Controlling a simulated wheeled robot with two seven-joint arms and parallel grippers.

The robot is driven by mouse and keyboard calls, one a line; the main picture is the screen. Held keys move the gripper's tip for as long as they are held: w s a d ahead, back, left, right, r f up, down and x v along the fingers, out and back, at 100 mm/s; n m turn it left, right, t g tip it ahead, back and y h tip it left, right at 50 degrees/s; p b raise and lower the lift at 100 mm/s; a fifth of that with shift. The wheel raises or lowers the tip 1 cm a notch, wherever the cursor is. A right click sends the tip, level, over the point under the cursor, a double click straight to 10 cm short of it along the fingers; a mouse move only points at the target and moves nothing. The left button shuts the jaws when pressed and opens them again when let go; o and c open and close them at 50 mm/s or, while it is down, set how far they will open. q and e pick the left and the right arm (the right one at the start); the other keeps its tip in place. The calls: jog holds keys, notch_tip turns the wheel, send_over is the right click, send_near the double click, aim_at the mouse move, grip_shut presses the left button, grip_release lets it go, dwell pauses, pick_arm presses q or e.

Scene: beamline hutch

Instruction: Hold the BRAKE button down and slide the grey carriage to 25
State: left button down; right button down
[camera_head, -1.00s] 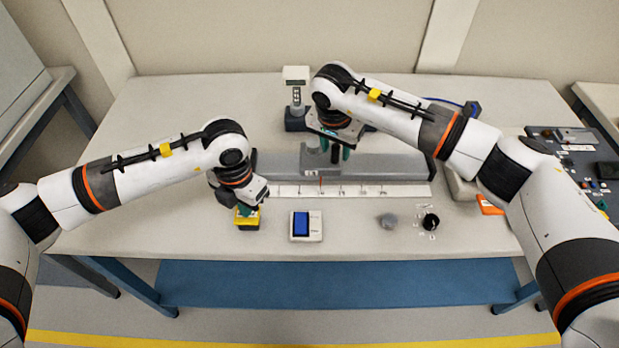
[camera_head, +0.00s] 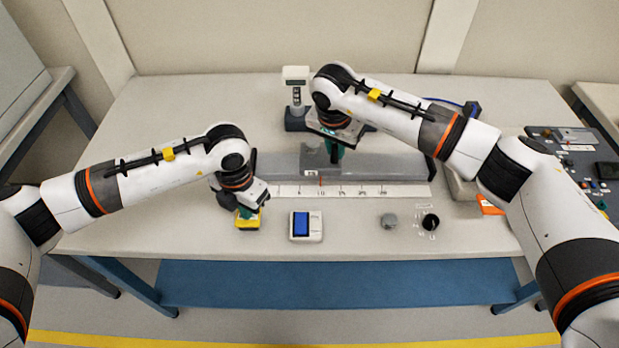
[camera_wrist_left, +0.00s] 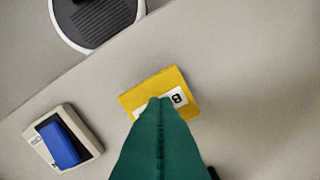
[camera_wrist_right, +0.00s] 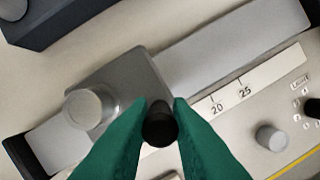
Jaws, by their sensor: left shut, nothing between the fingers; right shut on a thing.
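The yellow BRAKE button box (camera_head: 246,223) sits at the table's front left. My left gripper (camera_wrist_left: 160,100) is shut and empty, its green tips over the box. The tips hide the button and most of the label; I cannot tell whether it is pressed. The grey carriage (camera_head: 314,157) sits on the grey rail (camera_head: 398,168) behind the white scale (camera_head: 408,190). The red mark (camera_head: 320,181) stands near 10. My right gripper (camera_wrist_right: 160,112) is shut on the carriage's black knob (camera_wrist_right: 159,128). In the right wrist view, 20 and 25 show to the right of the carriage.
A grey knob (camera_head: 390,220) and a black knob (camera_head: 430,221) are farther right. A display on a post (camera_head: 296,88) stands behind the rail. The rail right of the carriage looks clear.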

pick_arm(q)
jog(key=shift+f, duration=0.1)
pick_arm(e)
jog(key=shift+d, duration=0.15)
jog(key=shift+d, duration=7.45)
jog(key=c, duration=1.2)
grip_release()
jog(key=shift+c, duration=0.2)
notch_tip(320, 180, up, 8)
jog(key=shift+a, duration=0.1)
pick_arm(q)
jog(key=shift+r, duration=3.6)
